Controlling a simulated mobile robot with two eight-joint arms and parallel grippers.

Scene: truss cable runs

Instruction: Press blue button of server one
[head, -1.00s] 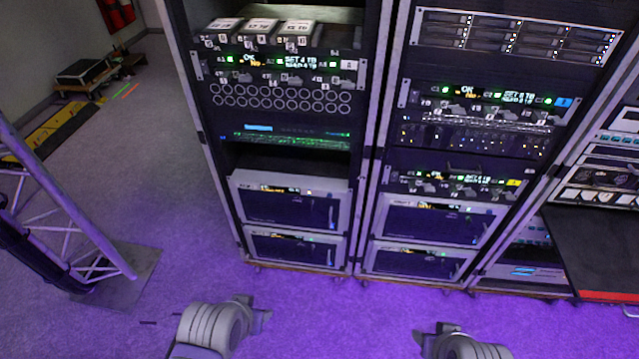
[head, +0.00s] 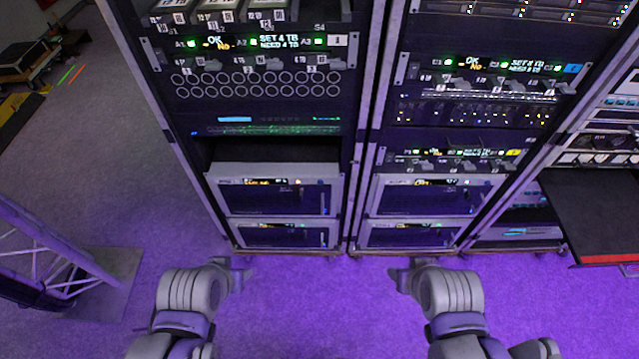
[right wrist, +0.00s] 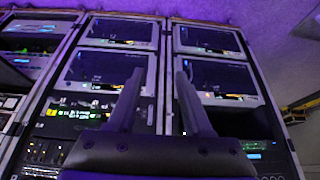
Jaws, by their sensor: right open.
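Silver-framed server units stand low in two racks: left upper (head: 272,171), left lower (head: 280,246), right upper (head: 435,181) and right lower (head: 410,246). They have dark fronts with small lit displays. I cannot read which is server one, and no blue button stands out clearly. My left gripper (head: 243,272) is in front of and below the left rack, touching nothing; its jaws are too small to judge. My right gripper (head: 397,275) is below the right rack. In the right wrist view its two fingers (right wrist: 160,68) are apart and empty, with the silver-framed units beyond.
Above the units are lit panels, one with a blue tag (head: 573,68) and one with a yellow tag (head: 513,153). A truss leg (head: 50,240) stands at left. A dark, red-edged surface (head: 595,215) juts out at right. The purple floor before the racks is clear.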

